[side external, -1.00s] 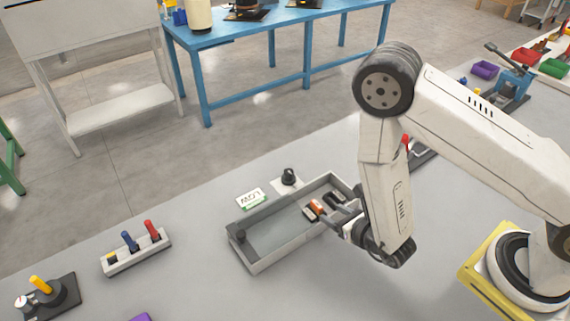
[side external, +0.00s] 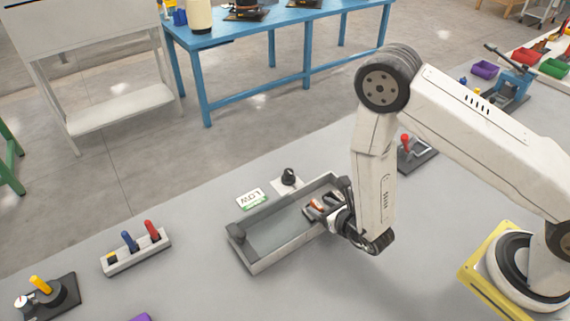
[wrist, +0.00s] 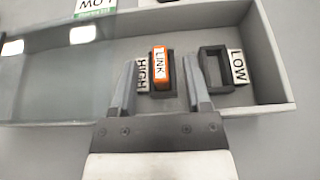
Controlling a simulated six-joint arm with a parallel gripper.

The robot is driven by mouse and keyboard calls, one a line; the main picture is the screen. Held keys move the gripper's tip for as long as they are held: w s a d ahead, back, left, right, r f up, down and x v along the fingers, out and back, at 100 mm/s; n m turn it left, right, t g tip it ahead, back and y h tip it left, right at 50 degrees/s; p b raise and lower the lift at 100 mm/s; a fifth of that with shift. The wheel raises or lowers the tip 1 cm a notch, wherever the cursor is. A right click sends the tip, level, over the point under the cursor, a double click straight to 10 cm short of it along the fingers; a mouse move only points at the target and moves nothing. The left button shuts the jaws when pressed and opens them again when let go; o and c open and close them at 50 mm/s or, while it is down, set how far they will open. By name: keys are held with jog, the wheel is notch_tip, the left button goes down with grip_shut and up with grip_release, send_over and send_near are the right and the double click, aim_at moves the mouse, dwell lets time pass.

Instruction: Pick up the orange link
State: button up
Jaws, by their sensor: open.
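The orange link (wrist: 162,64), with a white LINK label, stands in a dark socket beside a HIGH label (wrist: 143,76) inside the grey tray (wrist: 60,122). In the side external view the orange link (side external: 317,206) is partly hidden by my gripper. My gripper (wrist: 163,82) is open, with one finger on each side of the link in the wrist view. I cannot tell whether the fingers touch it or how far down they reach. An empty dark socket (wrist: 214,68) beside a LOW label (wrist: 238,67) is to the right of the link.
The tray's raised walls surround the work, and its left part is clear. A black knob (side external: 289,177) and a LOW card (side external: 251,198) are behind the tray. A rack with blue and red handles (side external: 137,252) stands to the left. A red-knobbed lever (side external: 406,140) is behind my arm.

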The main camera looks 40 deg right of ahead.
grip_shut()
jog(key=shift+r, duration=0.15)
dwell(0.4)
notch_tip(320, 180, up, 10)
dwell(0.9)
dwell(0.6)
